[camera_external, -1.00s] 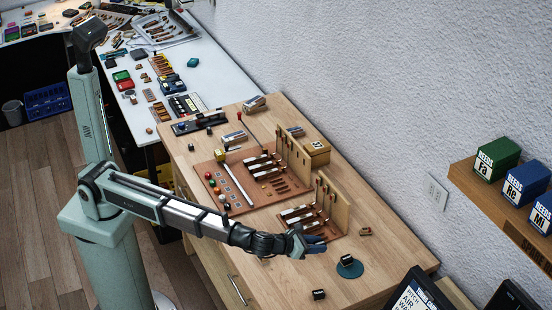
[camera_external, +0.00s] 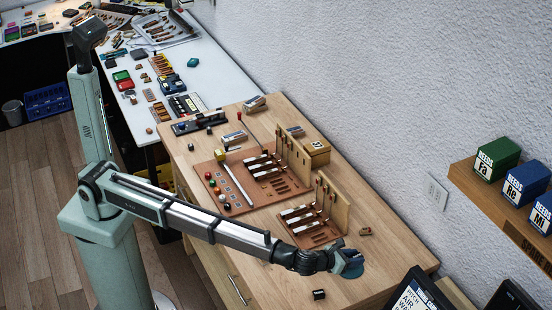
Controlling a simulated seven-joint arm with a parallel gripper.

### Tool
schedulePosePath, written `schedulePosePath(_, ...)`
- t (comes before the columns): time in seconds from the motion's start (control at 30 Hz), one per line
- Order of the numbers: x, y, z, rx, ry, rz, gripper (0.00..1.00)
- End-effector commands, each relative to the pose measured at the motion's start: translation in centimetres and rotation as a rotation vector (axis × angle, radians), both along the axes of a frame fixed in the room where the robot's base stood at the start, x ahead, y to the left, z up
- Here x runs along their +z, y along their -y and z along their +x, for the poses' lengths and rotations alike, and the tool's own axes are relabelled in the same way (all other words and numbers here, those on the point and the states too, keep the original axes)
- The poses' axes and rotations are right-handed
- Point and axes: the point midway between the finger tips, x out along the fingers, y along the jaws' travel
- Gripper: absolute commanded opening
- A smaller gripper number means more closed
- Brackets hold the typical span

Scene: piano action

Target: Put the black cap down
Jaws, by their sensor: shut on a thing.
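My gripper (camera_external: 354,262) is low over the teal round pad (camera_external: 355,277) near the front right of the wooden bench. It is shut on the small black cap, which my fingers hide from this view. I cannot tell whether the cap still touches the pad. Only the edge of the pad shows around my fingers.
A small black block (camera_external: 319,294) lies near the bench's front edge. The brown board with keys and an upright panel (camera_external: 335,205) stands just behind my wrist. A small brown-green piece (camera_external: 365,231) lies behind the pad. Bare wood surrounds the pad.

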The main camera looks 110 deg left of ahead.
Motion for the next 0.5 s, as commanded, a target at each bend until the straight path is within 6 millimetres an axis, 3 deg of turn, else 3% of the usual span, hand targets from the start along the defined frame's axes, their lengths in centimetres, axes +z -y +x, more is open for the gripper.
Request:
schedulePosePath(0.1, -1.8, 0.0, 0.0, -0.001, -0.002, 0.001, 0.07)
schedulePosePath(0.5, -5.5, 0.0, 0.0, 0.000, -0.001, 0.001, 0.07)
